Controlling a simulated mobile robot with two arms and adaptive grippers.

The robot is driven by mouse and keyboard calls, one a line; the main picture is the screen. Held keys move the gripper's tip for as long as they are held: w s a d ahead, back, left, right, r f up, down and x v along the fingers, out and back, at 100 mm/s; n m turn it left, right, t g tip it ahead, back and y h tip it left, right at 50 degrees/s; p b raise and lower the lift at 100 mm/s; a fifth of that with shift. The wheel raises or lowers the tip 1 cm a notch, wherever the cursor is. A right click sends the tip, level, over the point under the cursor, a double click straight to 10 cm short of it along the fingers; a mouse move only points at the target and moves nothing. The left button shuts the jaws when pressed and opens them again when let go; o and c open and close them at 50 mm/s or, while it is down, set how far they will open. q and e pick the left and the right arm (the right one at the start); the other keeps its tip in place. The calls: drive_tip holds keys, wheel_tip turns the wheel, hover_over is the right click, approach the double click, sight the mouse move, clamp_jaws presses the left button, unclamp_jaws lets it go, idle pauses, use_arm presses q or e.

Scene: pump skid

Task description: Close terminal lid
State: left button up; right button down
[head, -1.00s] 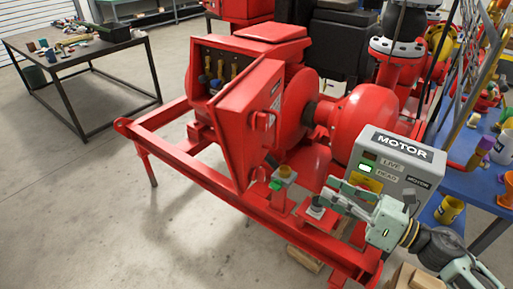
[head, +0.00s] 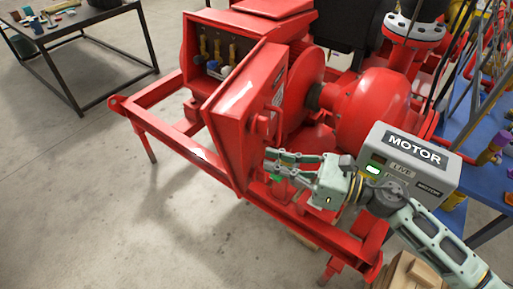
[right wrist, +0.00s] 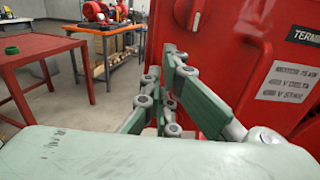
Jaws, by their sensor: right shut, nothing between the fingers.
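The red terminal lid (head: 235,125) stands open, swung out in front of the terminal box (head: 192,52), whose brass and blue terminals (head: 217,55) show. A red handle (head: 263,127) sits on its labelled outer face. My right gripper (head: 268,161) is shut and empty, just below the handle at the lid's lower right. I cannot tell whether it touches the lid. In the right wrist view, the green fingers (right wrist: 166,95) are beside a red panel (right wrist: 285,60) with a partly visible "TERMIN" label. My left gripper is not in view.
A grey MOTOR box (head: 405,160) with a lit green LIVE lamp stands close to my right arm. The red skid frame (head: 310,222) runs below the gripper. A blue table (head: 485,185) is at the right. The floor left of the skid is clear.

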sight(244, 155)
drive_tip(key=p+x, duration=0.1)
drive_tip(key=x, duration=0.2)
drive_tip(key=shift+a+r+p, duration=0.2)
drive_tip(key=shift+a+p, duration=0.2)
drive_tip(key=shift+w+a+f, duration=0.1)
drive_tip(key=shift+w+a, duration=0.05)
drive_tip(key=shift+a, duration=0.05)
drive_tip(key=shift+w+a, duration=0.1)
drive_tip(key=shift+f, duration=0.1)
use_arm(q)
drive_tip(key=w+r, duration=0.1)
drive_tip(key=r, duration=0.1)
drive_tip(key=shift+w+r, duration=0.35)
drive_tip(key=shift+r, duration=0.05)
use_arm(e)
drive_tip(key=shift+a, duration=0.1)
